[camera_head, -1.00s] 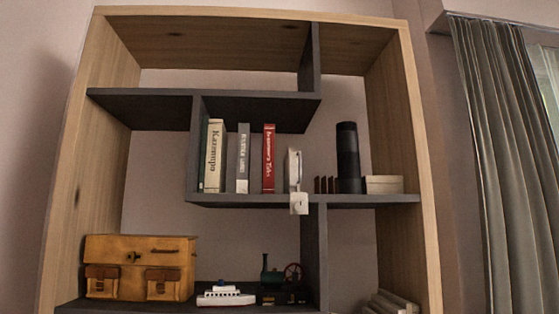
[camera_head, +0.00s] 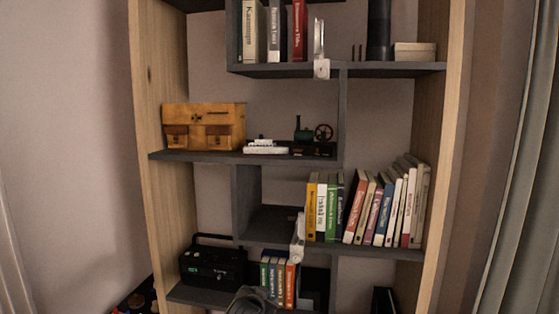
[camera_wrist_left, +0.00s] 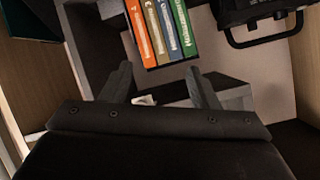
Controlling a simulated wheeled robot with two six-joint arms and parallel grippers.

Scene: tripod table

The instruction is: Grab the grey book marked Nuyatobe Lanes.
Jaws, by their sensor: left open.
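A grey book (camera_head: 274,32) stands upright on the upper shelf in the head view, between a cream book (camera_head: 251,32) and a red book (camera_head: 299,32). Its title is too small to read surely, and its top is cut off by the picture's edge. My left gripper (camera_head: 252,301) shows at the bottom edge of the head view, far below that book, in front of the low shelf. In the left wrist view my left gripper (camera_wrist_left: 160,84) is open, with nothing between its fingers. My right gripper is not in view.
Several low books, with an orange one (camera_wrist_left: 139,32) and a green one (camera_wrist_left: 182,28), stand beyond the left fingers. A black radio (camera_head: 212,265) is left of them. A long book row (camera_head: 365,208) fills the right.

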